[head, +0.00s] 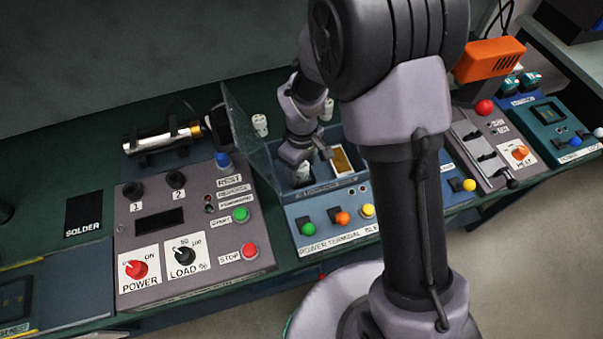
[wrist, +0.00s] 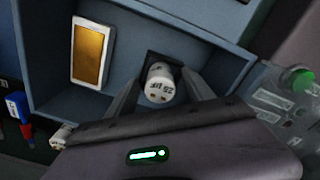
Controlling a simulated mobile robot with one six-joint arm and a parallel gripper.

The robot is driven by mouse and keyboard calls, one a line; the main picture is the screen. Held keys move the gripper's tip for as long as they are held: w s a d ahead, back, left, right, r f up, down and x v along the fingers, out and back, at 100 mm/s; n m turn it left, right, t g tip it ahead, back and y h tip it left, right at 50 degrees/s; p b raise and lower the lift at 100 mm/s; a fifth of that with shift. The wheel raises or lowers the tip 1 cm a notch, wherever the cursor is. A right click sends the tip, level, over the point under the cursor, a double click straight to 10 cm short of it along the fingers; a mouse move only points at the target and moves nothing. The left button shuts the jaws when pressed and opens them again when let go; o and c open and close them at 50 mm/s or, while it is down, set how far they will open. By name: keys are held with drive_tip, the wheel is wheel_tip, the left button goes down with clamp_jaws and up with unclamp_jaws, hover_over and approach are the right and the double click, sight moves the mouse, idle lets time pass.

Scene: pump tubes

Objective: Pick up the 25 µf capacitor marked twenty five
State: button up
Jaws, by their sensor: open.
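The white cylindrical capacitor (wrist: 160,84), printed 25 µF on its end, sits at a dark square slot in the blue box. In the wrist view its end faces me. My gripper (wrist: 163,76) is open, with one finger on each side of the capacitor. A small gap seems to show on both sides; contact cannot be told. In the head view my gripper (head: 303,160) reaches down into the open blue box, and a pale piece of the capacitor (head: 301,174) shows below it. The capacitor's lower body is hidden.
The blue box (wrist: 195,38) has walls close around my fingers and a gold plate (wrist: 88,53) beside the slot. A clear lid (head: 245,135) stands raised at its left. Other white cylinders (head: 260,125) stand behind it. A grey power panel (head: 190,230) lies to the left.

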clamp_jaws()
